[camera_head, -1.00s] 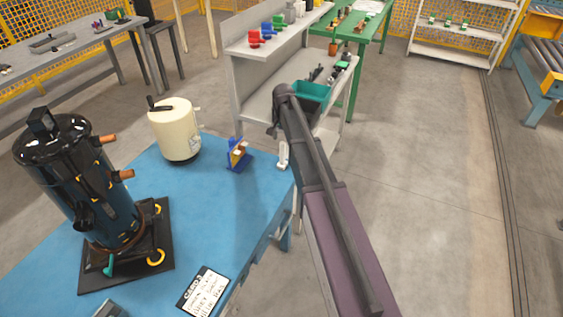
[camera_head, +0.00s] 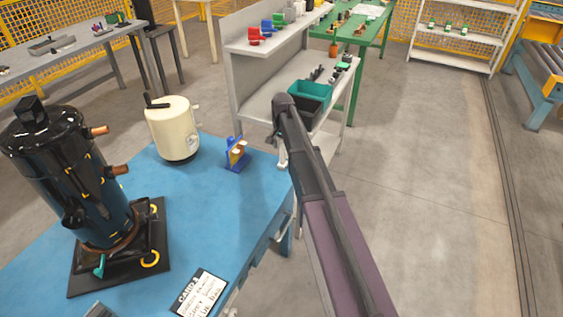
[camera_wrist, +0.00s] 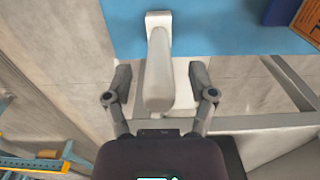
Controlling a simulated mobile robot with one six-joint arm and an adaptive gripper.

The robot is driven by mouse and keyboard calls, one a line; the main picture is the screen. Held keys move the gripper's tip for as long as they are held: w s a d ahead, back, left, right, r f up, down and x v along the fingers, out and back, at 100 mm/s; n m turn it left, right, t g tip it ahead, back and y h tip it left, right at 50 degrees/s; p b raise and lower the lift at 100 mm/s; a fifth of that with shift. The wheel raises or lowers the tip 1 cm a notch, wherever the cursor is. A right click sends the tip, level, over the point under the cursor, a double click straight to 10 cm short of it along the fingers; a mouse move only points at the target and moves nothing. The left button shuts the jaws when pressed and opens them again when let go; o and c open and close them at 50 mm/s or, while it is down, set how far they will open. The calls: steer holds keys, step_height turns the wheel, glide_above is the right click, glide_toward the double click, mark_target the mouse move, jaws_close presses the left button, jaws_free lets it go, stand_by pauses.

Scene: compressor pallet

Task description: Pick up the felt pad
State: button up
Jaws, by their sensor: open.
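No felt pad can be made out with certainty. A pale, rounded upright piece on a small white base (camera_wrist: 158,70) stands at the blue table's edge in the wrist view. In the head view, my arm mostly hides it. My gripper (camera_wrist: 159,74) is open, with one finger on each side of this piece in the picture. I cannot tell whether it touches. A small blue stand holding tan and orange parts (camera_head: 236,154) is on the table to the left of my gripper. Part of it shows at the wrist view's top right corner (camera_wrist: 280,10).
The blue table (camera_head: 215,205) also carries a cream tank (camera_head: 174,132), a dark compressor (camera_head: 72,185) on a black base, and a lettered card (camera_head: 200,295). A grey shelf unit with a teal bin (camera_head: 311,91) stands behind my arm. The floor at right is open.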

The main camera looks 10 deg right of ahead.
stand_by(0.3)
jaws_close()
steer(key=shift+r, duration=0.2)
step_height(320, 180, up, 3)
steer(key=p, duration=0.3)
steer(key=shift+s+r+p, duration=0.15)
steer(key=shift+r+p, duration=0.2)
steer(key=shift+p, duration=0.25)
steer(key=s+a, duration=0.2)
steer(key=s, duration=0.5)
steer(key=s+a, duration=0.3)
steer(key=s, duration=0.4)
steer(key=shift+s+a+r+p, duration=0.35)
steer(key=shift+r+p, duration=0.05)
steer(key=shift+r, duration=0.05)
